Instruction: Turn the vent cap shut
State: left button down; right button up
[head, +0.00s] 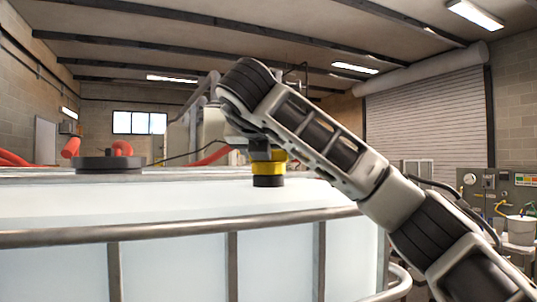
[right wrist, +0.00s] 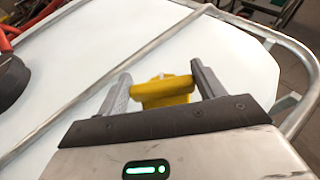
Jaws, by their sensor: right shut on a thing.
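The yellow vent cap (head: 270,170) sits upright on a black base (head: 268,182) on top of the white tank (head: 150,198). In the right wrist view the yellow cap (right wrist: 166,92) shows a raised bar between the two grey fingers. My right gripper (head: 266,155) reaches down onto the cap from above and is shut on it. The right wrist view shows the gripper's fingers (right wrist: 160,78) on either side of the yellow part. My arm and gripper hide part of the cap's top in the head view. My left gripper is not in view.
A metal tube rail (head: 180,232) runs around the tank's upper edge. A wide black lid (head: 108,165) sits to the left on the tank top. Red hoses (head: 122,149) lie behind it. The tank top between lid and cap is clear.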

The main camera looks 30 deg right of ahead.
jog(key=m+g+h, duration=0.2)
jog(key=m, duration=0.1)
jog(key=shift+h+b, duration=0.3)
jog(key=shift+b, duration=0.1)
jog(key=m+g+h, duration=0.1)
jog(key=m+g, duration=0.1)
jog(key=g, duration=0.1)
jog(key=shift+r+m+h+b, duration=0.15)
jog(key=shift+m+h+b, duration=0.15)
jog(key=m+g+p, duration=0.1)
jog(key=m+g, duration=0.1)
jog(key=shift+a+r+g+h+p, duration=0.1)
jog(key=shift+r+g+h+p, duration=0.05)
jog(key=shift+g+h+p, duration=0.25)
jog(key=shift+m, duration=0.4)
jog(key=shift+m+g+p, duration=0.6)
jog(key=shift+g+p, duration=0.3)
jog(key=shift+f, duration=0.25)
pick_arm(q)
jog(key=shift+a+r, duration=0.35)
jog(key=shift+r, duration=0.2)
